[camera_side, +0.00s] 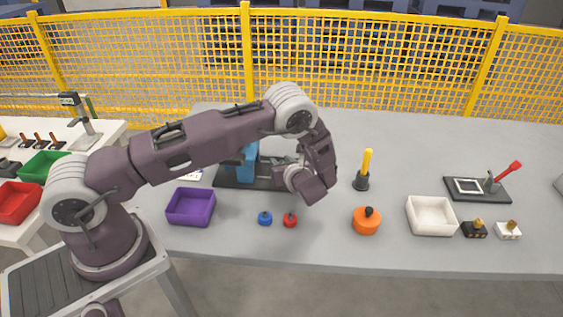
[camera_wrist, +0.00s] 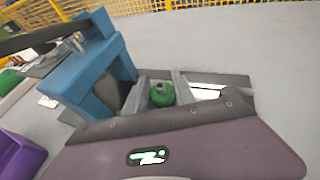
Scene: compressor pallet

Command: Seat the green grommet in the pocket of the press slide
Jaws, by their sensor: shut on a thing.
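The green grommet (camera_wrist: 160,93) shows in the wrist view between the two grey fingers of my gripper (camera_wrist: 162,90), which is shut on it. In the side view my arm hides the grommet. The press has a blue frame (camera_wrist: 108,62) just left of my gripper in the wrist view, and part of that frame shows behind my arm in the side view (camera_side: 247,160). It stands on a dark base plate (camera_side: 228,182). A pale metal part (camera_wrist: 205,92) right of the fingers may be the slide; its pocket cannot be made out.
A purple bin (camera_side: 191,207), a blue knobbed piece (camera_side: 265,219) and a red one (camera_side: 290,220) lie in front. An orange piece (camera_side: 366,222), a yellow-handled tool (camera_side: 366,165), a white bin (camera_side: 431,216) and a red-levered clamp (camera_side: 510,170) stand right. A yellow fence (camera_side: 380,70) runs behind.

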